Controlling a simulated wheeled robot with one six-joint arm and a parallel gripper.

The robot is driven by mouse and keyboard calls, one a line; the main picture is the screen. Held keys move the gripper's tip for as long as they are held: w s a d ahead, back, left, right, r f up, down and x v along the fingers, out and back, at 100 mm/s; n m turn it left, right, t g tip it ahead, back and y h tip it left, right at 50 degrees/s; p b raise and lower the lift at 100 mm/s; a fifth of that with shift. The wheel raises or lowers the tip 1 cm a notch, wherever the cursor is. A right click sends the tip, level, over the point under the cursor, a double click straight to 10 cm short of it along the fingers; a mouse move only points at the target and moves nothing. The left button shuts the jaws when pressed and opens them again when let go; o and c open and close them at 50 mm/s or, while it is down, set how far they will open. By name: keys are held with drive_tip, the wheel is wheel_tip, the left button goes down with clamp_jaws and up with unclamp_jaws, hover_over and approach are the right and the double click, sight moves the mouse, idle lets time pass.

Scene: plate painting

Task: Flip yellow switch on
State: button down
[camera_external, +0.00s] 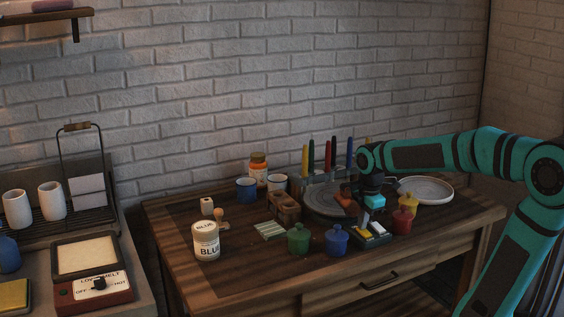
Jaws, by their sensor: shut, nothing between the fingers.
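A small dark switch box (380,239) with a pale top stands near the front edge of the wooden table, right of the middle. A yellow piece (361,234), apparently the yellow switch, shows on its left part. My gripper (364,223) points down just above the box, close to the yellow piece. It is shut and empty. I cannot tell whether the fingertips touch the switch. The switch's position, on or off, is too small to read, and my gripper hides part of the box.
A blue pot (336,241) and a green pot (299,240) stand left of the box. A red pot (401,221) and a yellow pot (408,202) stand close on the right. A grey wheel (322,204) and upright markers (327,157) are behind. A white plate (438,188) lies at the back right.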

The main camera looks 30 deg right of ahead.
sight(368, 235)
drive_tip(key=shift+w+f+g, duration=0.15)
drive_tip(key=shift+f+g, duration=0.05)
drive_tip(key=shift+g, duration=0.1)
idle(0.4)
drive_tip(key=shift+s+r, duration=0.2)
drive_tip(key=shift+s, duration=0.65)
wheel_tip(368, 235, up, 14)
drive_tip(key=s, duration=0.2)
idle(0.4)
